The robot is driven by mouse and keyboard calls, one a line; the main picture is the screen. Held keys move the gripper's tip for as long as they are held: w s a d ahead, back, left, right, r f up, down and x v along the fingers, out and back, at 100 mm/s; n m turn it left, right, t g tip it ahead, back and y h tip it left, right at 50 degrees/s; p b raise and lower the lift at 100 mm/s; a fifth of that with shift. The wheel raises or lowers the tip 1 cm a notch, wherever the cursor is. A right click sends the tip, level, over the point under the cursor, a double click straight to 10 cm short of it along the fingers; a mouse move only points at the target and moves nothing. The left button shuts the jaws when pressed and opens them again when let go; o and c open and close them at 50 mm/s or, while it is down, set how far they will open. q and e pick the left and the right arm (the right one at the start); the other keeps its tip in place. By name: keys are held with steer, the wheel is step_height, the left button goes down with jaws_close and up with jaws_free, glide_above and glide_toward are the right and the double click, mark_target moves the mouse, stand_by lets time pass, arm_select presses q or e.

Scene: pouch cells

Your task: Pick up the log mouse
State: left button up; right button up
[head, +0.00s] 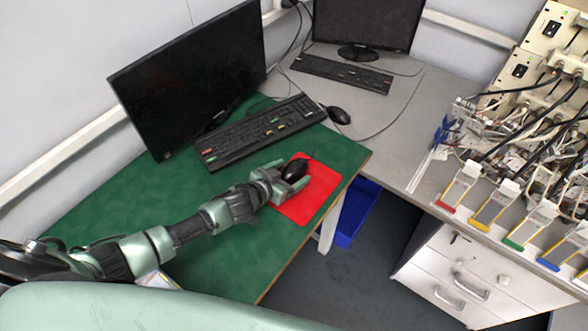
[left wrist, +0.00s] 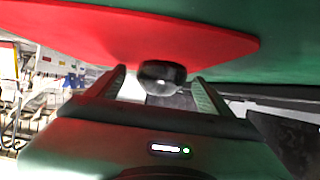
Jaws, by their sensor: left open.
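A black mouse (head: 295,169) lies on a red mouse pad (head: 318,191) near the right edge of the green desk. My left gripper (head: 290,180) reaches in from the left, low over the pad, with its fingers open around the mouse. In the left wrist view the mouse (left wrist: 162,76) shows between and just beyond the two finger tips of my gripper (left wrist: 158,82), on the red pad (left wrist: 120,35). I cannot tell whether a finger touches it. My right gripper is not in view.
A black keyboard (head: 262,132) and a monitor (head: 190,78) stand behind the pad on the green desk (head: 110,195). A second mouse (head: 339,115), keyboard (head: 341,72) and monitor (head: 368,22) are on the grey desk. Battery test racks (head: 540,120) stand at right.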

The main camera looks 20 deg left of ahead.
arm_select(q)
steer(key=shift+c, duration=0.3)
steer(key=c, duration=1.4)
steer(key=shift+c, duration=0.2)
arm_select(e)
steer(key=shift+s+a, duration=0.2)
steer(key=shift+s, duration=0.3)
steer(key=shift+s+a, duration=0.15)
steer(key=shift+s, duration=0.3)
arm_select(q)
steer(key=shift+r, duration=0.65)
step_height(320, 180, up, 19)
step_height(320, 180, up, 11)
steer(key=n+t+y+b, duration=0.1)
steer(key=n+y, duration=0.1)
glide_above(290, 171)
steer(key=s+d, duration=0.1)
steer(key=s+a+r+n+y, duration=0.2)
steer(key=s+r, duration=0.4)
steer(key=shift+a+r+b, duration=0.3)
steer(key=shift+r+b, duration=0.05)
steer(key=shift+b, duration=0.1)
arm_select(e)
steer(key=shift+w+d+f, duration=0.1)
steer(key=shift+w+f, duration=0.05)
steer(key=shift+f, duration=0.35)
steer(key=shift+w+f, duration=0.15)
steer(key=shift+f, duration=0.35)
